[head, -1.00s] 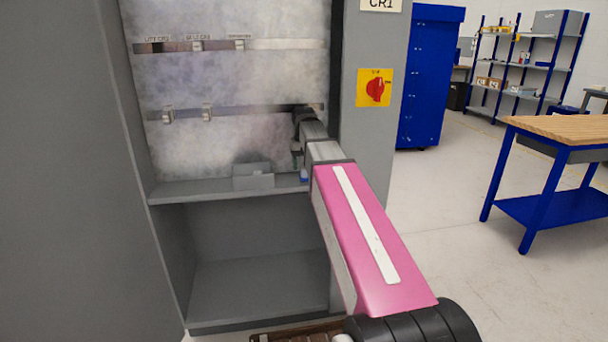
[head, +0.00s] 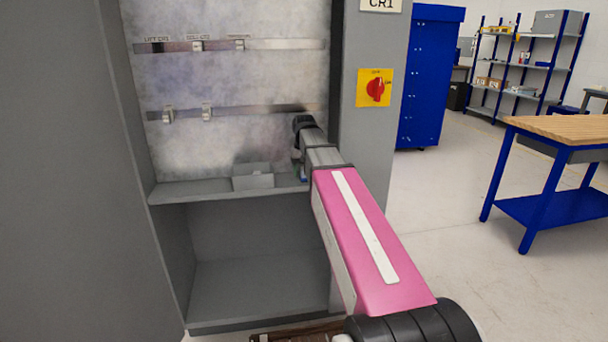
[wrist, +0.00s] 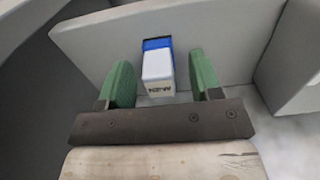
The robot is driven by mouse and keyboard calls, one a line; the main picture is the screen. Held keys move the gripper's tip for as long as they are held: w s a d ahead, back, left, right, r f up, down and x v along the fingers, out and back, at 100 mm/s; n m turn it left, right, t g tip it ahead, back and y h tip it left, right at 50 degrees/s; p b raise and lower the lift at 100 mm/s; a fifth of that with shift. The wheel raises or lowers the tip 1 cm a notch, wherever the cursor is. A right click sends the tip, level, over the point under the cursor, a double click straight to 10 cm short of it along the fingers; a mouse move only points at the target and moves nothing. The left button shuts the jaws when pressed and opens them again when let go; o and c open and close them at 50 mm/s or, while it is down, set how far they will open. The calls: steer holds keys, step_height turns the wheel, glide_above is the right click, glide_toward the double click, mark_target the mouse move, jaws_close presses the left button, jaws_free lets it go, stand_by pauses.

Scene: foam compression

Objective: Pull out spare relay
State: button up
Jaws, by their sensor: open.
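The spare relay (wrist: 158,68) is a small white block with a blue part at its far end and dark lettering on its near face. In the wrist view it sits by a grey shelf panel, between the two green fingers of my gripper (wrist: 160,75). A gap shows on each side, wider on the right, so the fingers are open and not touching it. In the head view my gripper (head: 300,170) is at the right end of the cabinet shelf (head: 205,190), mostly hidden by my arm, and the relay cannot be made out clearly there.
A small grey open box (head: 253,178) stands on the shelf, left of my gripper. Two metal rails with small relays (head: 207,112) cross the back panel above. The cabinet's right wall with a red rotary switch (head: 376,88) is close to my arm.

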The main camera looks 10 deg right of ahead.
steer(key=shift+c, duration=0.3)
jaws_close()
steer(key=shift+r, duration=0.15)
steer(key=shift+r, duration=2.85)
